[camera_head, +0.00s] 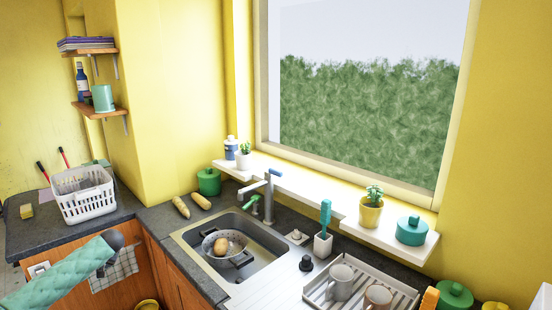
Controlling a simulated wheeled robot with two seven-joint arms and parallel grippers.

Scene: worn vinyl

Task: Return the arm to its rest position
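The view takes in a kitchen corner with a sink (190,236) set in a dark counter (150,215). A grey colander (217,261) with a brownish rounded item (221,246) in it sits in the sink. What my grippers hold, if anything, is out of view.
A teal quilted item (58,273) fills the lower left. A white basket (84,205) stands on the left counter. A dish rack (325,290) with two mugs (340,281) is at lower right. The faucet (268,192) rises behind the sink, below the window ledge (300,186).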

